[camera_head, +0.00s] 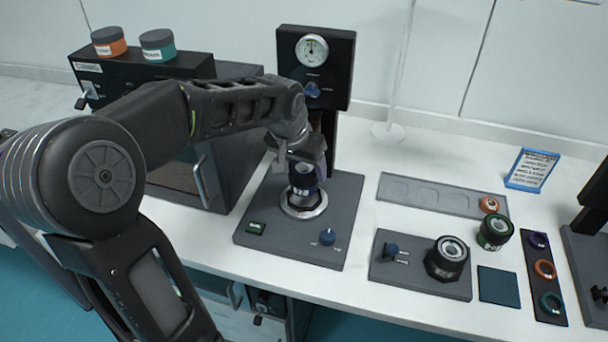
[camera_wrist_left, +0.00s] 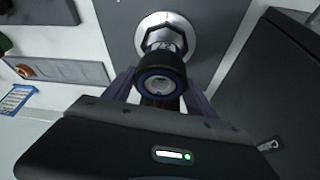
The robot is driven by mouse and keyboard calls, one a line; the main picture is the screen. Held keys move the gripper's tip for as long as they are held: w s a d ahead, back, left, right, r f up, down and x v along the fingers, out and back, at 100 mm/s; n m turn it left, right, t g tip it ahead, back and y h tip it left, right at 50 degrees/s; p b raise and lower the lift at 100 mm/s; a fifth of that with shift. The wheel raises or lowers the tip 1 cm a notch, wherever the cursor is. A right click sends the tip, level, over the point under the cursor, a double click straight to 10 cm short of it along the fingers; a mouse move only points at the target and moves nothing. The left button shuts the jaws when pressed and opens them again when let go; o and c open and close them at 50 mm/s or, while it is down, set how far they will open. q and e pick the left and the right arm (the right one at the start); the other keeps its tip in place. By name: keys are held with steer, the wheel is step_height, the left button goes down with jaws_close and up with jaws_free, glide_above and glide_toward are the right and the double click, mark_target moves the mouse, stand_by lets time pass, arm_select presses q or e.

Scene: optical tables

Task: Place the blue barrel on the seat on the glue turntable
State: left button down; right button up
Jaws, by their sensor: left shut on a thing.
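The blue barrel (camera_head: 302,186), dark with a blue ring and a glass top, is in my left gripper (camera_head: 305,178) over the glue turntable (camera_head: 304,208), a silver round seat on a grey base plate. In the left wrist view the barrel (camera_wrist_left: 161,78) stands between the two fingers of my left gripper (camera_wrist_left: 160,98), with the silver turntable (camera_wrist_left: 168,33) right beyond it. The barrel looks upright. I cannot tell whether its lower end touches the seat. My right gripper is not in view.
A gauge column (camera_head: 316,70) stands behind the turntable. A dark oven-like box (camera_head: 215,165) is close on the left. To the right are a fixture plate (camera_head: 420,282) with a black barrel (camera_head: 447,258), a green-ringed barrel (camera_head: 494,231) and a grey tray (camera_head: 440,197) with an orange-ringed part.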

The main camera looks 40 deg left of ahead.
arm_select(q)
steer(key=shift+f+p, duration=0.35)
steer(key=shift+f, duration=1.35)
steer(key=shift+f, duration=0.1)
steer(key=shift+f+b, duration=0.15)
steer(key=shift+b, duration=0.15)
steer(key=shift+c, duration=1.4)
jaws_free()
steer(key=shift+r, duration=0.2)
steer(key=shift+r+p, duration=0.15)
steer(key=shift+p, duration=0.2)
steer(key=v, duration=1.2)
steer(key=shift+b, duration=0.45)
